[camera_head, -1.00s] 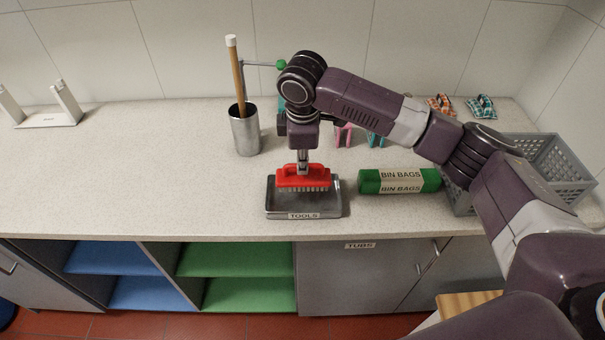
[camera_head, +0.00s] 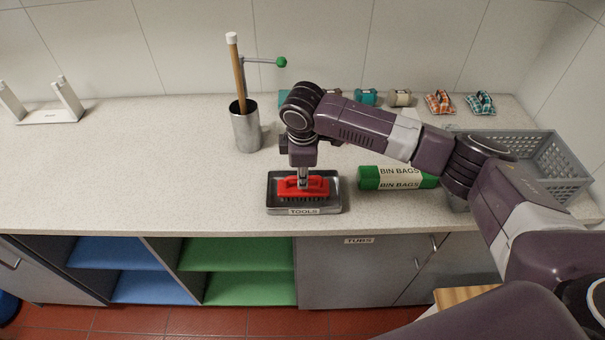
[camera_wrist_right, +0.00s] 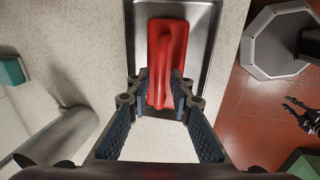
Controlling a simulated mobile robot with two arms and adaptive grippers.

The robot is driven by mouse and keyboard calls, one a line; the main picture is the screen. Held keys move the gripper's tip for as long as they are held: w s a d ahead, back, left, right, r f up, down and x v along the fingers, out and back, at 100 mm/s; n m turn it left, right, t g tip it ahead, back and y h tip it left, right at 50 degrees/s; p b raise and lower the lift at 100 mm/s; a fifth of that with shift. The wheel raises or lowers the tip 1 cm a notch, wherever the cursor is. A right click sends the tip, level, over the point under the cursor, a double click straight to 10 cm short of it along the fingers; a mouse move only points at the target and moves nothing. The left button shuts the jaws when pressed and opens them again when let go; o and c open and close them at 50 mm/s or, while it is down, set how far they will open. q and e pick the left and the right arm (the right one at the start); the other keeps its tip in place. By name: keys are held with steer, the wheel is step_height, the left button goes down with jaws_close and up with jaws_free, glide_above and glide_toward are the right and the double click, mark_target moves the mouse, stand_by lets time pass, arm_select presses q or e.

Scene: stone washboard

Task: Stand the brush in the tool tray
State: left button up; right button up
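The red brush (camera_head: 303,187) is bristles-down in the grey metal tool tray (camera_head: 304,211), labelled TOOLS. It looks level, and its bristles seem to reach the tray floor. My right gripper (camera_head: 303,184) points straight down and is shut on the brush's raised handle. In the right wrist view the brush (camera_wrist_right: 166,50) lies between the fingers, inside the tray rim (camera_wrist_right: 214,45). My left gripper (camera_wrist_right: 290,106) shows small at the right edge of that view, its fingers apart and empty; it is out of the head view.
A green BIN BAGS roll (camera_head: 397,178) lies just right of the tray. A metal cup (camera_head: 246,130) with a wooden-handled tool stands behind left. A grey basket (camera_head: 545,160) is at the right, and several small packs line the wall. The counter left of the tray is clear.

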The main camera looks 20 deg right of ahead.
mark_target(302, 194)
steer(key=shift+o, duration=0.4)
steer(key=shift+r, duration=0.15)
steer(key=shift+r, duration=0.25)
step_height(302, 194, up, 11)
steer(key=s+b, duration=0.2)
steer(key=shift+a+r+b, duration=0.15)
steer(key=shift+a+b, duration=0.15)
steer(key=shift+a, duration=0.05)
steer(key=shift+s, duration=0.1)
